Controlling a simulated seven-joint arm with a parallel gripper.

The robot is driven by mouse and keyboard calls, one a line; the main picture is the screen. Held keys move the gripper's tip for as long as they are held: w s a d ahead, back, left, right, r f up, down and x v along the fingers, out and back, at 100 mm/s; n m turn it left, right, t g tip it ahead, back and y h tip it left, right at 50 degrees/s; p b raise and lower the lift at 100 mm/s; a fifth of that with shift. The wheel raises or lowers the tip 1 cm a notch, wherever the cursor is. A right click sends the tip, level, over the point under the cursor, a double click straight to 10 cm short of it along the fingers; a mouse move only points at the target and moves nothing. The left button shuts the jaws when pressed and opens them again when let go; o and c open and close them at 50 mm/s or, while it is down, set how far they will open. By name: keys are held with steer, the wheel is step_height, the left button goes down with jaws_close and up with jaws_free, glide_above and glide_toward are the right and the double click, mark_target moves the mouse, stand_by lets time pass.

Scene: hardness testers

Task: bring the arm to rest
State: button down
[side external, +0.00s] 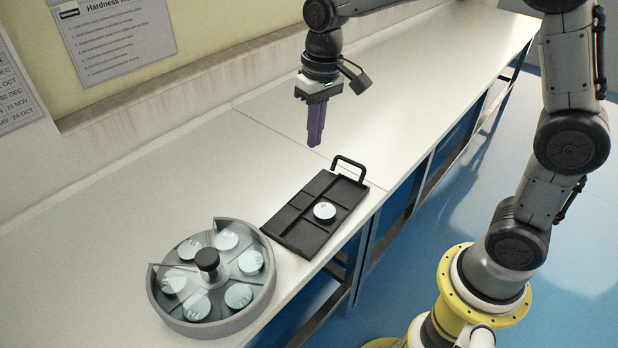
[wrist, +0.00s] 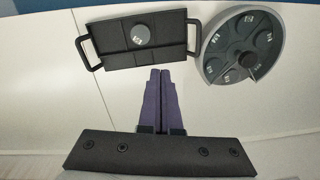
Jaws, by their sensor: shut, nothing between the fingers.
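My gripper (side external: 316,122) has purple fingers that are shut and empty. It hangs above the white bench, a little behind the black tray's far handle. In the wrist view the fingers (wrist: 160,78) lie together and point towards the tray's edge, apart from it. My arm reaches in over the bench from the right.
A black divided tray (side external: 287,222) with handles holds one silver disc (side external: 324,210). A round grey carousel (side external: 238,322) with a black knob (side external: 207,259) holds several discs. The bench (side external: 420,62) is clear towards the far end. A wall (side external: 225,30) with notices runs behind.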

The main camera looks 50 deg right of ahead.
steer(key=s+d+r+t, duration=0.35)
steer(key=s+r, duration=0.45)
steer(key=s, duration=0.6)
steer(key=s+d+f+n+t, duration=0.1)
steer(key=s+f, duration=0.3)
steer(key=s, duration=0.3)
steer(key=shift+s+h, duration=0.3)
steer(key=shift+s, duration=0.05)
steer(key=shift+t, duration=0.25)
